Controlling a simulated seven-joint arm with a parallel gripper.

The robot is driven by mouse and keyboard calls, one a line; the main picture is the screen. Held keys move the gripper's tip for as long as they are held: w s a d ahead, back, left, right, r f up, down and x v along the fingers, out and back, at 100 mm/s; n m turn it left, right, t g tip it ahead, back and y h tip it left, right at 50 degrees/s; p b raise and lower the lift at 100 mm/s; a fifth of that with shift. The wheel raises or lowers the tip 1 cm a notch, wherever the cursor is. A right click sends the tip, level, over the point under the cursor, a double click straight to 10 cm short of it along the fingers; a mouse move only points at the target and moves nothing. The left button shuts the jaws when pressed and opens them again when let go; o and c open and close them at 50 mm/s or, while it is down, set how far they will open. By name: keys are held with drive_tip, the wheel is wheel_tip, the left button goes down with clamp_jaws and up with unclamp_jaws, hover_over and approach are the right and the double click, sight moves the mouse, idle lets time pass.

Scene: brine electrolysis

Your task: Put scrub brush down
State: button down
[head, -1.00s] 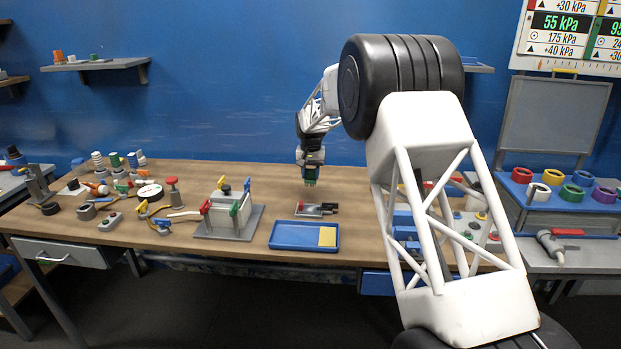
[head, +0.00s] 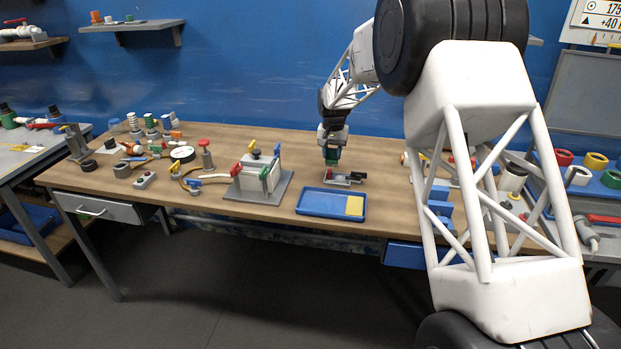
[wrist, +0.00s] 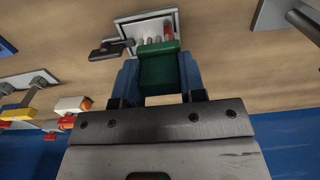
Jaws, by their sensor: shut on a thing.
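The scrub brush appears as a green block (wrist: 158,66) between the two blue fingers of my gripper (wrist: 159,78) in the wrist view. My gripper (head: 331,153) is shut on it. In the head view the green brush (head: 331,162) points down, just above or at a small grey fixture (head: 334,180) with black parts, on the wooden bench. In the wrist view the fixture (wrist: 125,27) lies just past the brush's end, with a black clamp-like part and a red bit. Whether brush and fixture touch, I cannot tell.
A blue tray (head: 318,204) with a yellow pad (head: 354,206) lies in front of the fixture. A cell on a grey base (head: 233,192) with coloured clips stands to the left. Bare bench (head: 285,140) lies behind. My arm hides part of the right side.

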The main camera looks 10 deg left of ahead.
drive_tip(key=s+a+f, duration=0.1)
drive_tip(key=s, duration=0.5)
drive_tip(key=s+a+f, duration=0.1)
drive_tip(key=s+f, duration=0.1)
drive_tip(key=s, duration=0.4)
drive_tip(key=shift+a, duration=0.4)
drive_tip(key=shift+w+a+f, duration=0.25)
drive_tip(key=shift+w+a, duration=0.75)
drive_tip(key=shift+w, duration=1.45)
drive_tip(key=shift+w+a+f, duration=0.2)
drive_tip(key=shift+w+a, duration=0.8)
drive_tip(key=shift+w, duration=1.45)
drive_tip(key=shift+w+a+f, duration=0.25)
drive_tip(key=shift+w+a, duration=0.75)
drive_tip(key=shift+w, duration=1.45)
drive_tip(key=shift+f, duration=0.1)
drive_tip(key=shift+f, duration=1.7)
drive_tip(key=shift+f, duration=0.1)
drive_tip(key=c, duration=0.7)
unclamp_jaws()
